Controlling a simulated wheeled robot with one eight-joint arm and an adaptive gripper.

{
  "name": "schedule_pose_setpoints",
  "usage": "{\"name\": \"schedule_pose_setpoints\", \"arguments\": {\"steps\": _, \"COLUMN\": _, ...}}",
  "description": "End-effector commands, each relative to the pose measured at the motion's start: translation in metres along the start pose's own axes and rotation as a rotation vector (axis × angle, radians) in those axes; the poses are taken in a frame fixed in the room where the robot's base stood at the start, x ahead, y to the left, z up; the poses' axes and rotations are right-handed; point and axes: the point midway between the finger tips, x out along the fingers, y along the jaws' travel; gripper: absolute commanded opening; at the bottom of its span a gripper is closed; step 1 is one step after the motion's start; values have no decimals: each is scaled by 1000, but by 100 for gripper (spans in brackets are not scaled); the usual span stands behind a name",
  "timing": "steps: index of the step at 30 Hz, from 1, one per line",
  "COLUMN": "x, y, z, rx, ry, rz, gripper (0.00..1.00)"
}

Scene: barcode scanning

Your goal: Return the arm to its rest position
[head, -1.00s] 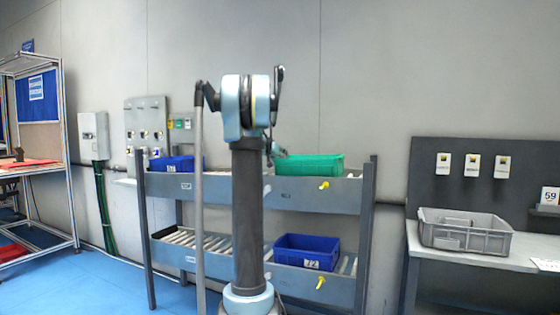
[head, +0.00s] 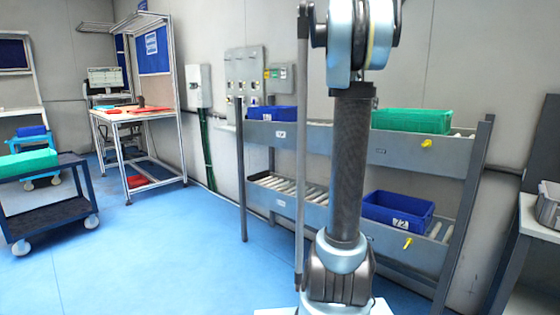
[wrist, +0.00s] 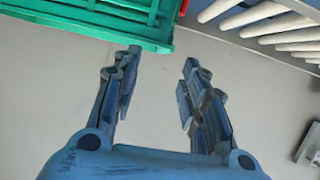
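My arm (head: 350,160) stands upright in the middle of the head view, its upper part cut off by the top edge. My gripper is hidden in the head view. In the wrist view my gripper (wrist: 158,60) is open, with two dark fingers apart and nothing between them. A green crate (wrist: 90,20) lies beyond the left fingertip in the wrist view; I cannot tell whether they touch.
Behind my arm is a two-level roller rack (head: 280,150) with a green crate (head: 412,120) and blue crates (head: 398,211). A dark cart (head: 50,222) and a workbench (head: 135,113) stand at left. Blue floor (head: 150,240) between them is clear.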

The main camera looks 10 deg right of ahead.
Motion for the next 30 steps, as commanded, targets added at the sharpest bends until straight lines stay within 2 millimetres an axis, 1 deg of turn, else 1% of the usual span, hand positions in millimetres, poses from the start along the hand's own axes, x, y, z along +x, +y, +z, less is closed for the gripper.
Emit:
{"name": "schedule_pose_setpoints", "arguments": {"steps": 2, "x": -14, "y": 3, "z": 15, "rx": -12, "ry": -26, "rz": -4, "gripper": 40}}
{"name": "schedule_pose_setpoints", "arguments": {"steps": 5, "x": -38, "y": 9, "z": 43, "rx": -37, "ry": -79, "rz": -12, "gripper": 40}}
{"name": "schedule_pose_setpoints", "arguments": {"steps": 11, "x": -95, "y": 24, "z": 117, "rx": -107, "ry": -217, "rz": -47, "gripper": 40}}
{"name": "schedule_pose_setpoints", "arguments": {"steps": 12, "x": -106, "y": 27, "z": 133, "rx": -123, "ry": -246, "rz": -57, "gripper": 40}}
{"name": "schedule_pose_setpoints", "arguments": {"steps": 14, "x": -123, "y": 32, "z": 157, "rx": -148, "ry": -289, "rz": -74, "gripper": 40}}
{"name": "schedule_pose_setpoints", "arguments": {"steps": 15, "x": -134, "y": 35, "z": 174, "rx": -165, "ry": -317, "rz": -87, "gripper": 40}}
{"name": "schedule_pose_setpoints", "arguments": {"steps": 17, "x": -151, "y": 39, "z": 199, "rx": -192, "ry": -360, "rz": -109, "gripper": 40}}
{"name": "schedule_pose_setpoints", "arguments": {"steps": 18, "x": -162, "y": 42, "z": 216, "rx": -211, "ry": -388, "rz": -125, "gripper": 40}}
{"name": "schedule_pose_setpoints", "arguments": {"steps": 20, "x": -179, "y": 47, "z": 241, "rx": -239, "ry": -432, "rz": -150, "gripper": 40}}
{"name": "schedule_pose_setpoints", "arguments": {"steps": 21, "x": -190, "y": 50, "z": 259, "rx": -259, "ry": -460, "rz": -169, "gripper": 40}}
{"name": "schedule_pose_setpoints", "arguments": {"steps": 23, "x": -206, "y": 54, "z": 285, "rx": -289, "ry": -502, "rz": -198, "gripper": 40}}
{"name": "schedule_pose_setpoints", "arguments": {"steps": 24, "x": -217, "y": 57, "z": 302, "rx": -309, "ry": -529, "rz": -219, "gripper": 40}}
{"name": "schedule_pose_setpoints", "arguments": {"steps": 26, "x": -233, "y": 62, "z": 329, "rx": -342, "ry": -570, "rz": -254, "gripper": 40}}
{"name": "schedule_pose_setpoints", "arguments": {"steps": 27, "x": -244, "y": 65, "z": 347, "rx": -363, "ry": -598, "rz": -277, "gripper": 40}}
{"name": "schedule_pose_setpoints", "arguments": {"steps": 29, "x": -260, "y": 69, "z": 374, "rx": -395, "ry": -638, "rz": -315, "gripper": 40}}
{"name": "schedule_pose_setpoints", "arguments": {"steps": 30, "x": -270, "y": 72, "z": 392, "rx": -417, "ry": -663, "rz": -343, "gripper": 40}}
